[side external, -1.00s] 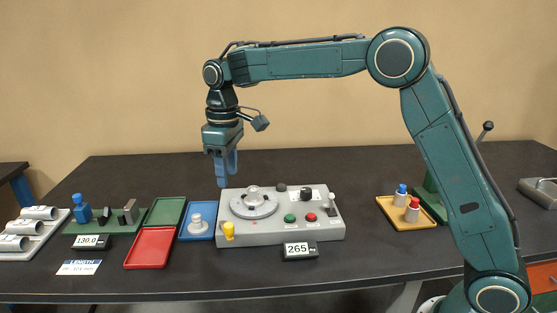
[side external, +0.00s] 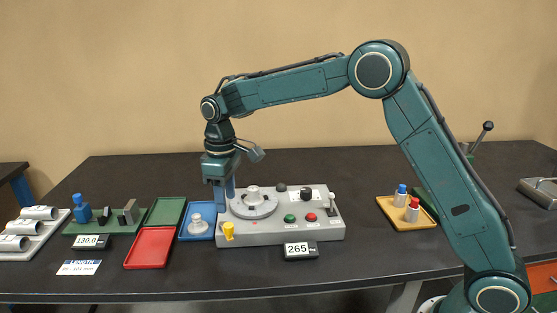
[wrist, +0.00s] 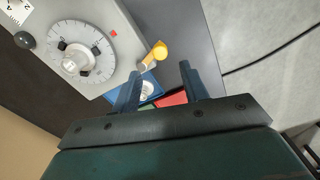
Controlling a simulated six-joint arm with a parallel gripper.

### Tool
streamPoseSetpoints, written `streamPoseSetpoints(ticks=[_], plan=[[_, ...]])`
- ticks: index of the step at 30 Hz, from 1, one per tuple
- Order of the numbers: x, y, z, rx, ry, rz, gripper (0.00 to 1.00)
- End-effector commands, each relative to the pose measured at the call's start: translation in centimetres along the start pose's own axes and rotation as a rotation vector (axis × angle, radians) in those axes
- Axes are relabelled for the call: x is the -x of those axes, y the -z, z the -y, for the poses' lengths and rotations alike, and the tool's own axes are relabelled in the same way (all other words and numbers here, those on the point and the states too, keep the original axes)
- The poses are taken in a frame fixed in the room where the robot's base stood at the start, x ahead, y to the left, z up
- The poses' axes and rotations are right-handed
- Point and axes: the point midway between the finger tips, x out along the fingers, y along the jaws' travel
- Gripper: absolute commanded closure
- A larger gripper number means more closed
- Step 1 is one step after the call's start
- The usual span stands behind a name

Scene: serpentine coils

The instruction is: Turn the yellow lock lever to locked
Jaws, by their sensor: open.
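The yellow lock lever (side external: 228,230) is on the front left corner of the grey control box (side external: 270,238). In the wrist view its rounded yellow end (wrist: 159,51) shows just beyond my fingertips, near the edge of the box. My gripper (side external: 222,207) points down over the left end of the box, behind the lever in the side view. In the wrist view my gripper (wrist: 160,74) has its two blue fingers apart with nothing held between them. I see no contact with the lever. The lever's locked mark cannot be made out.
The box also carries a round dial (side external: 254,207), a green button (side external: 290,218), a red button (side external: 311,217) and a small joystick (side external: 332,203). A blue tray (side external: 184,236) with a grey knobbed part and a red tray (side external: 150,248) lie to the left. A display (side external: 300,250) reads 265.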

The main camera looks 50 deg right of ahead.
Motion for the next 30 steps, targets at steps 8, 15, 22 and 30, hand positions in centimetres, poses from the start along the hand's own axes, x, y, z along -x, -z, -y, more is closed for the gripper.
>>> streamPoseSetpoints(ticks=[8, 15, 22, 30], plan=[[-4.4, 0.0, 0.0, 0.000, 0.001, 0.003, 0.56], [-7.0, 0.0, 0.0, 0.000, 0.001, 0.001, 0.56], [-8.0, 0.0, 0.0, 0.000, 0.000, 0.000, 0.56], [-8.0, 0.0, 0.0, 0.000, 0.000, 0.000, 0.60]])
